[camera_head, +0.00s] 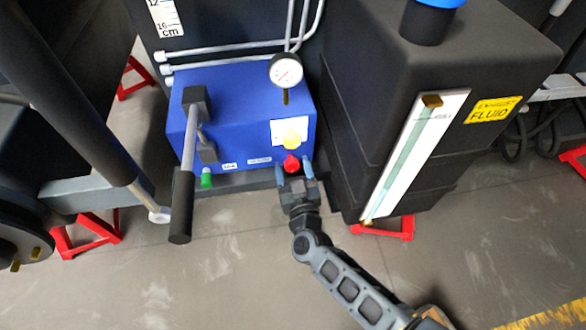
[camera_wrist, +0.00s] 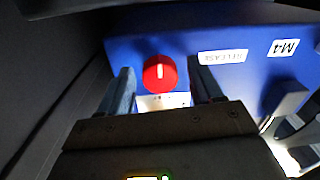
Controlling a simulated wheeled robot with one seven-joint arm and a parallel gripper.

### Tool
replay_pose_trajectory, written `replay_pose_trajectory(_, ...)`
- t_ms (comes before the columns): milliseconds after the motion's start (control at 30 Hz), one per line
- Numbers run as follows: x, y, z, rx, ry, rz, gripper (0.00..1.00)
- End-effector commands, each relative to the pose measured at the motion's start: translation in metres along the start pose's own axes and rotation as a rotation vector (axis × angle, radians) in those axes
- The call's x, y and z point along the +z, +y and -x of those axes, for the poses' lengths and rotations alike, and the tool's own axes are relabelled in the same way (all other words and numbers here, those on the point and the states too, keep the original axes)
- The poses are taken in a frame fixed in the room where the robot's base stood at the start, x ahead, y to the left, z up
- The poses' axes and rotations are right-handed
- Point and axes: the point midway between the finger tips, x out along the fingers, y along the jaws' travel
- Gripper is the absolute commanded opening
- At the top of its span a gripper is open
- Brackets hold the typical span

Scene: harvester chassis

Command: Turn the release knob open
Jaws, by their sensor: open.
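The red release knob (camera_head: 291,164) is on the lower right of the front of the blue pump box (camera_head: 240,112). In the wrist view the knob (camera_wrist: 160,73) is round with a pale line on its face, beside a label reading RELEASE (camera_wrist: 222,57). My gripper (camera_head: 294,172) is at the front of the box by the knob. In the wrist view my gripper (camera_wrist: 164,88) is open, with one finger on each side of the knob and a visible gap to each. Nothing is held.
A yellow knob (camera_head: 294,138) is just above the red one. A green knob (camera_head: 206,178) and a black-gripped lever (camera_head: 182,205) are to the left. A pressure gauge (camera_head: 286,71) stands on top. A large black tank (camera_head: 400,100) is close on the right.

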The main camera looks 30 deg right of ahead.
Motion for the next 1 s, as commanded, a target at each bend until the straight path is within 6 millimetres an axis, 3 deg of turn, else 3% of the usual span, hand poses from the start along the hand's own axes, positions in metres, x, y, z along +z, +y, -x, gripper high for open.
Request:
replay_pose_trajectory(67,0.0001,0.0000,0.0002,0.000,0.000,0.000,0.61)
replay_pose_trajectory(600,0.0002,-0.0002,0.0006,0.000,0.000,0.000,0.09)
replay_pose_trajectory(1000,0.0001,-0.0002,0.0010,-0.001,-0.002,0.060,0.09)
